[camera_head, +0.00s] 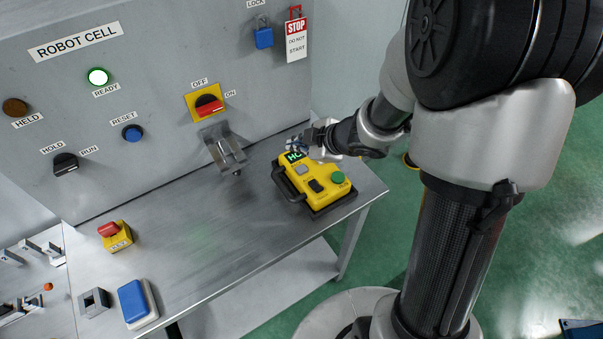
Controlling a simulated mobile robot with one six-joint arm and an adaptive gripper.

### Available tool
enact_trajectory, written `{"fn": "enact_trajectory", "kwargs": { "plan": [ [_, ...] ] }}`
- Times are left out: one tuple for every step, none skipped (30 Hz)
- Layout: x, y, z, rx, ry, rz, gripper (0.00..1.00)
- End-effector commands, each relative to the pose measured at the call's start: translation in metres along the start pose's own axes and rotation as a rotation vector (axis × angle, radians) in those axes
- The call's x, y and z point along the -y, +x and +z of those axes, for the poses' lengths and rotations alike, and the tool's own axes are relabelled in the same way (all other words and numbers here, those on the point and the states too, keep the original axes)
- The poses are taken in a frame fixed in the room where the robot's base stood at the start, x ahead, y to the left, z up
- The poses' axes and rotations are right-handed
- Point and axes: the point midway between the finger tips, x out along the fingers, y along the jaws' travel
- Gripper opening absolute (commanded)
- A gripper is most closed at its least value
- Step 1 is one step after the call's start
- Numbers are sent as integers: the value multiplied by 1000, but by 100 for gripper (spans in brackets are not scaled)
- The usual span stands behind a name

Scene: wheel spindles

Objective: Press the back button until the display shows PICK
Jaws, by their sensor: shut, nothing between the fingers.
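A yellow control pendant (323,196) with a black frame lies on the metal table near its right end. Its small display (293,156) is lit green and seems to start with "HO"; the rest is hidden or too small to read. The pendant face carries a grey button (302,170), a black switch (316,186) and a round green button (337,178). Their labels are too small to read, so I cannot tell which is the back button. My gripper (297,147) is shut and empty at the pendant's far end, beside the display. I cannot tell whether it touches the pendant.
A metal bracket (224,148) sticks out from the panel left of the pendant. A yellow box with a red button (115,236) and a blue pad (133,300) are on the left. The middle of the table (200,225) is clear.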

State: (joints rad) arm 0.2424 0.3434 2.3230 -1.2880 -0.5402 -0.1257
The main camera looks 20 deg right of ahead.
Motion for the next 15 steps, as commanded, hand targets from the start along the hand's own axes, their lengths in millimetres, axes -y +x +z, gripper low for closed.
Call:
{"fn": "enact_trajectory", "kwargs": {
  "plan": [
    [7,10,7,0,0,1,0],
    [9,13,9,0,0,1,0],
    [12,17,12,0,0,1,0],
    [14,20,14,0,0,1,0],
    [16,22,16,0,0,1,0],
    [18,26,19,1,0,1,0],
    [20,28,20,0,1,0,0],
    [22,30,22,0,1,0,0],
    [24,33,24,0,1,0,0],
    [25,34,25,0,0,0,0],
    [26,36,26,0,0,0,0],
    [26,37,27,0,0,0,0],
    [27,37,27,0,0,1,0],
    [27,38,27,0,0,1,0],
    [27,38,27,0,0,1,0]
  ]
}}
